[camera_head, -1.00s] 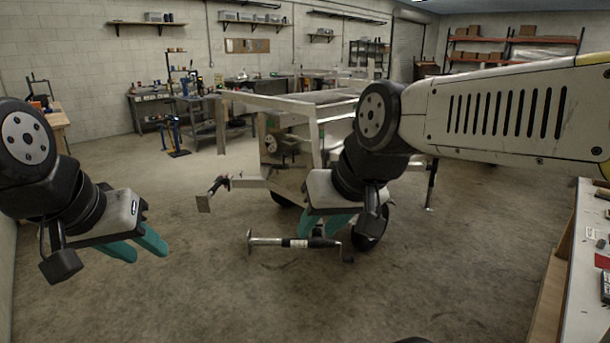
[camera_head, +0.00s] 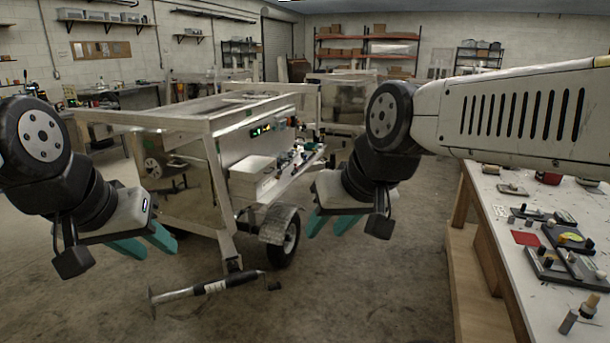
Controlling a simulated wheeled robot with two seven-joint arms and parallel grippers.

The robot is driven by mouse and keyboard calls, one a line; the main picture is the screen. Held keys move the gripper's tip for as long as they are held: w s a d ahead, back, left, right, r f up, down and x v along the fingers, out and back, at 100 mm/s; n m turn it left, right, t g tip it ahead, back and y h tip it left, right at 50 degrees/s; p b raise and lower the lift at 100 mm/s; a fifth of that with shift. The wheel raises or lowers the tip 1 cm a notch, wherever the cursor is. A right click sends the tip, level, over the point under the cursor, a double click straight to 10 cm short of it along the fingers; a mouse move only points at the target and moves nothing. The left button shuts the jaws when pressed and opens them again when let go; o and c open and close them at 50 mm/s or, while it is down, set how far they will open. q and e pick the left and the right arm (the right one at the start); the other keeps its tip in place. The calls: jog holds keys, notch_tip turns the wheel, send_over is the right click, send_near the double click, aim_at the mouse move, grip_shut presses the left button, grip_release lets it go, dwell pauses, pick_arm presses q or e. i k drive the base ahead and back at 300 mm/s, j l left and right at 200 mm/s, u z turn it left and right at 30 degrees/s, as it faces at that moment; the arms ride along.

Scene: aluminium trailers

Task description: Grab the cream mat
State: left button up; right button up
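A small pale, cream-coloured flat square (camera_head: 501,211) lies on the workbench (camera_head: 493,242) at the right, near its left edge. It looks like the cream mat, but it is small and its details are hard to make out. A red flat square (camera_head: 525,238) lies a little nearer on the same bench. My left gripper (camera_head: 146,245) hangs at the left with its teal fingers apart and empty. My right gripper (camera_head: 331,224) hangs in front of the trailer, left of the bench, fingers apart and empty. Neither gripper touches the bench or the pale square.
An aluminium trailer (camera_head: 200,120) stands at left centre, with a wheel (camera_head: 284,237) and a hitch jack (camera_head: 205,289) toward me. The bench holds dark trays (camera_head: 565,268) and a wooden-handled tool (camera_head: 588,306) near its front. Bare concrete floor lies between trailer and bench.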

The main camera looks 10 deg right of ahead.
aim_at(512, 189)
jog(key=i+l+z, duration=0.2)
jog(key=i+z, duration=0.2)
jog(key=i, duration=0.15)
jog(key=i+l+z, duration=0.1)
jog(key=i+z, duration=0.3)
jog(key=i+j+z, duration=0.2)
jog(key=i+z, duration=0.2)
jog(key=i, duration=0.25)
jog(key=i+l+z, duration=0.15)
jog(key=i+z, duration=0.25)
jog(key=i, duration=0.25)
jog(key=i+j+z, duration=0.1)
jog(key=i+z, duration=0.3)
jog(key=i, duration=0.25)
jog(key=i+j+z, duration=0.4)
jog(key=i, duration=0.25)
jog(key=l, duration=0.1)
